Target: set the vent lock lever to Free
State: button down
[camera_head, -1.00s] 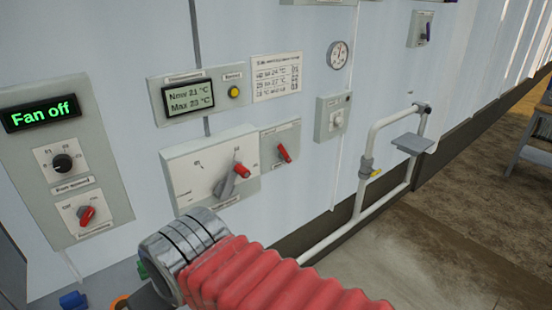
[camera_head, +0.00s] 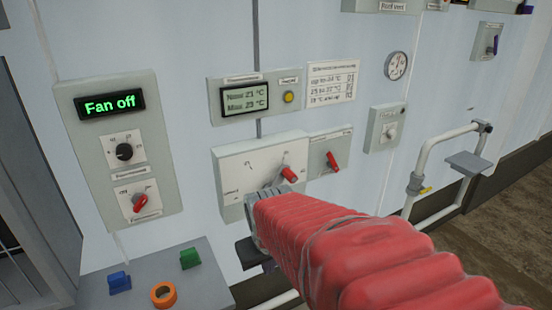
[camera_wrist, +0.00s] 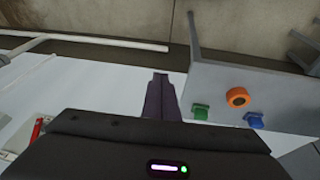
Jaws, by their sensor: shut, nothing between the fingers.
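A small grey panel with a red lever (camera_head: 332,160) is on the wall, right of a larger white plate (camera_head: 236,178). It looks like the vent lock lever, but its label is too small to read. The lever tilts, with its upper end to the left. The plate carries a bigger lever with a red knob (camera_head: 290,174), its lower part partly hidden by my arm. My gripper (camera_wrist: 160,80) is shut and empty in the wrist view, and points down past the wall. In the head view its dark body (camera_head: 250,254) shows below the plate, apart from both levers.
A fan panel (camera_head: 88,160) reading "Fan off" is on the left. A grey bench (camera_head: 205,285) below holds blue, green and orange pieces. A white pipe (camera_head: 424,160) with a yellow-handled valve stands out from the wall on the right.

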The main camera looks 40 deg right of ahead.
jog(key=w+d+f+n+t+h, duration=0.15)
jog(key=d+f, duration=0.35)
jog(key=d, duration=0.6)
jog(key=w+d+f+n+t+h, duration=0.1)
jog(key=d+f+n+h, duration=0.2)
jog(key=d, duration=0.8)
jog(key=w+d+f+n+t, duration=0.1)
jog(key=w+d+f+n, duration=0.15)
jog(key=d+f, duration=0.6)
jog(key=w+d+r+n+t+h, duration=0.2)
jog(key=w+d+r+n+t, duration=0.1)
jog(key=d+r+n+t, duration=0.3)
notch_tip(320, 180, up, 9)
jog(key=w+a+n+t, duration=0.1)
jog(key=w+n+t, duration=0.1)
jog(key=n+t, duration=0.3)
jog(key=n, duration=0.4)
jog(key=shift+w, duration=0.15)
jog(key=shift+w+y, duration=0.1)
jog(key=shift+y, duration=0.15)
